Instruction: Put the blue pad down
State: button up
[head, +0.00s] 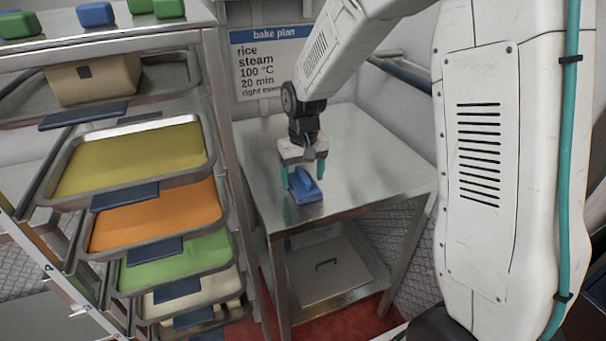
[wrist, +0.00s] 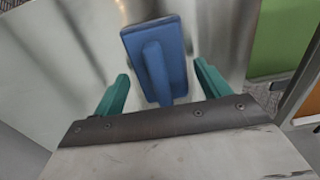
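The blue pad (head: 304,188) has a raised handle along its top. It appears to lie flat on the steel table (head: 372,168), near its front left part. My gripper (head: 303,173) points down over the pad. In the wrist view the pad (wrist: 156,52) shows between the two teal fingers of my gripper (wrist: 160,84). The fingers are spread wide, with a gap on each side of the handle, so my gripper is open and holds nothing. Contact between the pad's underside and the table is hidden.
A rack on the left holds several trays (head: 57,198) with coloured contents and blue handles. Blue and green blocks (head: 96,14) sit on its top. A bake plan sign (head: 262,62) hangs behind the table. The table's right side is clear.

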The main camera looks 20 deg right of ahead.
aim_at(303, 173)
notch_tip(303, 173, up, 12)
jog(key=s+d+r, duration=0.1)
jog(key=s+r, duration=0.3)
jog(key=s, duration=0.4)
jog(key=s+d+r, duration=0.1)
jog(key=s+r, duration=0.2)
jog(key=s, duration=0.5)
jog(key=s+d+f+t, duration=0.1)
jog(key=s+f, duration=0.1)
jog(key=s, duration=1.2)
jog(key=shift+s, duration=0.15)
jog(key=shift+o, duration=0.6)
